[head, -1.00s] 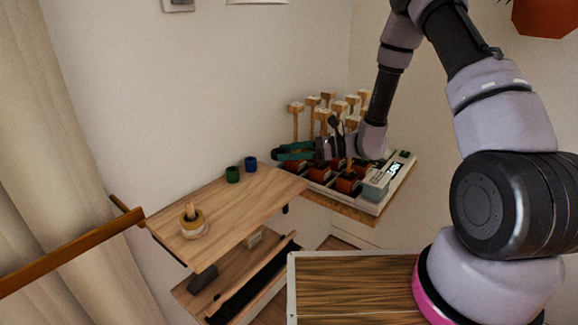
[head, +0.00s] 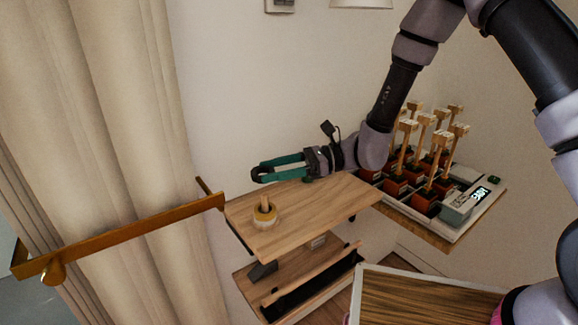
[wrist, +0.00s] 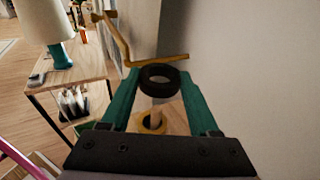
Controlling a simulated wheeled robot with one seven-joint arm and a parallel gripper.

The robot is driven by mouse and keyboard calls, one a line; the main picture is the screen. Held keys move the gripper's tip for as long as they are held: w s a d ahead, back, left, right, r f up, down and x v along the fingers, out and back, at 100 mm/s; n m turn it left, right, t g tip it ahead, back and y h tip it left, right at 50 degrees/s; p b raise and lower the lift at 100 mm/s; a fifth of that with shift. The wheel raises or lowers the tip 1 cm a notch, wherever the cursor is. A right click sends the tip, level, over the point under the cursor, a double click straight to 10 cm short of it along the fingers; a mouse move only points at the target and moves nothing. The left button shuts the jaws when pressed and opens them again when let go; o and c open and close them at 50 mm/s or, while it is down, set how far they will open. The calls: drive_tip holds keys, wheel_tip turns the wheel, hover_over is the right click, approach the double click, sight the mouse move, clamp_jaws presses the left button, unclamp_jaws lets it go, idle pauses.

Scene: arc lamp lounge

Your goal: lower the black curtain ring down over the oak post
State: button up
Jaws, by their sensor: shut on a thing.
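The black curtain ring (wrist: 160,87) is held between the green fingertips of my gripper (wrist: 161,78) in the wrist view. The oak post (wrist: 155,117) shows below it, upright in a round yellowish base (wrist: 147,128). In the head view my gripper (head: 258,171) is above the wooden top, a little higher than the post (head: 265,202) and close to it in the picture. The ring is hard to make out there. The ring is apart from the post, not around it.
The post stands on the wooden shelf top (head: 310,205). A brown rail (head: 130,235) juts out at the left, before a beige curtain (head: 110,110). A rack of wooden-handled tools (head: 430,165) is at the right. A lamp and table (wrist: 75,68) show in the wrist view.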

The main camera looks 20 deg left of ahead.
drive_tip(key=shift+f, duration=3.5)
drive_tip(key=o, duration=1.4)
drive_tip(key=v, duration=1)
drive_tip(key=shift+w+d+r, duration=0.1)
drive_tip(key=shift+w+d, duration=0.1)
drive_tip(key=shift+d, duration=0.15)
drive_tip(key=s+d+r+n+t+h, duration=0.1)
drive_tip(key=d+r+n+t+h, duration=0.2)
drive_tip(key=d+r, duration=0.7)
drive_tip(key=s+d+r+n+t+h, duration=0.2)
drive_tip(key=d+r+t+h, duration=0.3)
drive_tip(key=d+r, duration=0.5)
drive_tip(key=s+d+r+n+t+h, duration=0.2)
drive_tip(key=d+r+t, duration=0.4)
drive_tip(key=d+r, duration=0.5)
drive_tip(key=shift+s+d+n+h, duration=0.15)
drive_tip(key=shift+d+n+h, duration=0.45)
drive_tip(key=shift+d, duration=0.6)
drive_tip(key=shift+s+d+n+h, duration=0.1)
drive_tip(key=shift+d+n+h, duration=0.2)
drive_tip(key=shift+d+h, duration=0.7)
